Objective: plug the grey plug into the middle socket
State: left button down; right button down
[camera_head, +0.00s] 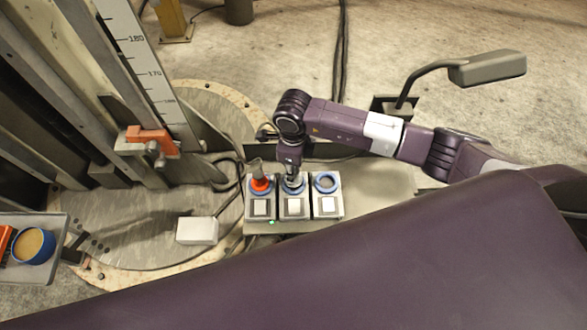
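Three sockets with blue rings sit in a row on a grey panel. A red plug (261,184) stands in the left socket. The middle socket (294,192) has the grey plug (295,182) at its ring; I cannot tell how deep it sits. The right socket (325,183) is empty. My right gripper (292,174) comes down from above onto the grey plug and looks shut on it. Its fingers are small and partly hidden by the wrist. My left gripper is out of view.
A white box (197,231) lies left of the panel. A tray (55,222) with a blue cup (34,245) is at the far left. A tall scaled column with an orange clamp (150,139) rises on the left. A grey-headed arm (487,68) stands at upper right.

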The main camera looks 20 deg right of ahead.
jog(key=shift+f+b, duration=0.8)
jog(key=shift+f, duration=0.2)
dwell(0.4)
jog(key=c, duration=1.5)
grip_release()
jog(key=shift+c, duration=0.2)
notch_tip(320, 180, up, 12)
